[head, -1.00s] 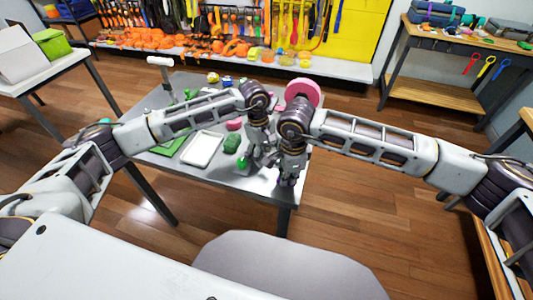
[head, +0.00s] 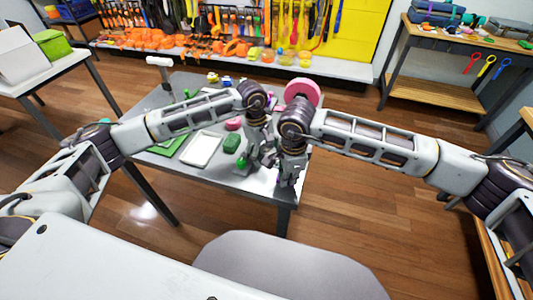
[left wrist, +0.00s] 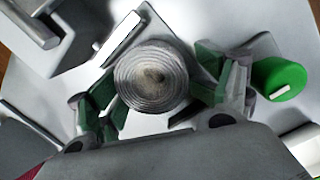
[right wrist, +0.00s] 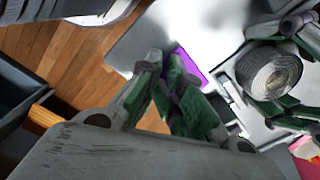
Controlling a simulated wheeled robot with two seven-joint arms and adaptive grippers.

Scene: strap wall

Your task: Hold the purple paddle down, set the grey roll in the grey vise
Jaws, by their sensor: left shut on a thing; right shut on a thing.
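The grey roll (left wrist: 152,75), a round coil with ring lines on its end, sits between the green-padded fingers of my left gripper (left wrist: 165,92). It also shows at the right of the right wrist view (right wrist: 269,72). Pale grey plates (left wrist: 120,38) lie close beside the roll and look like parts of the grey vise; I cannot tell whether the roll touches them. My right gripper (right wrist: 170,85) is closed, with the purple paddle (right wrist: 188,66) at its fingertips, mostly hidden. In the head view my left gripper (head: 254,160) and right gripper (head: 288,180) are close together at the table's front right.
A green cylinder (left wrist: 280,78) stands just right of my left gripper. The table's front edge is close to both grippers.

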